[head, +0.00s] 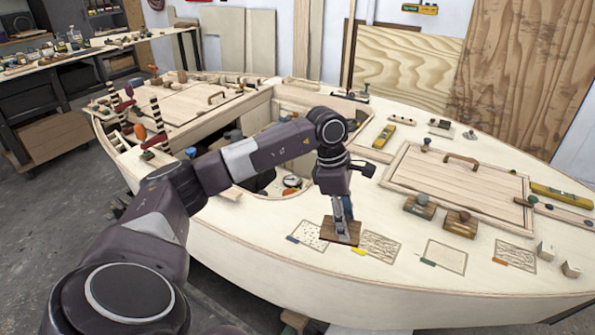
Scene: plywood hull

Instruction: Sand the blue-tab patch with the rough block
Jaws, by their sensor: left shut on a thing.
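My left gripper (343,212) points down and is shut on a brown sanding block (341,232); its fingers hide the block's grip. The block is at the deck, covering the right side of the speckled blue-tab patch (308,233) and reaching toward the yellow-tab patch (381,247). I cannot tell whether it touches the wood or how rough its underside is. The blue tab (292,239) shows at the patch's lower left corner. Two other knobbed blocks, one with a grey-green knob (419,208) and one with a brown knob (460,224), stand right of my gripper. My right gripper is out of view.
A framed hatch with a handle (461,162) lies behind. An open cockpit with tools is left of the gripper. The hull edge runs in front.

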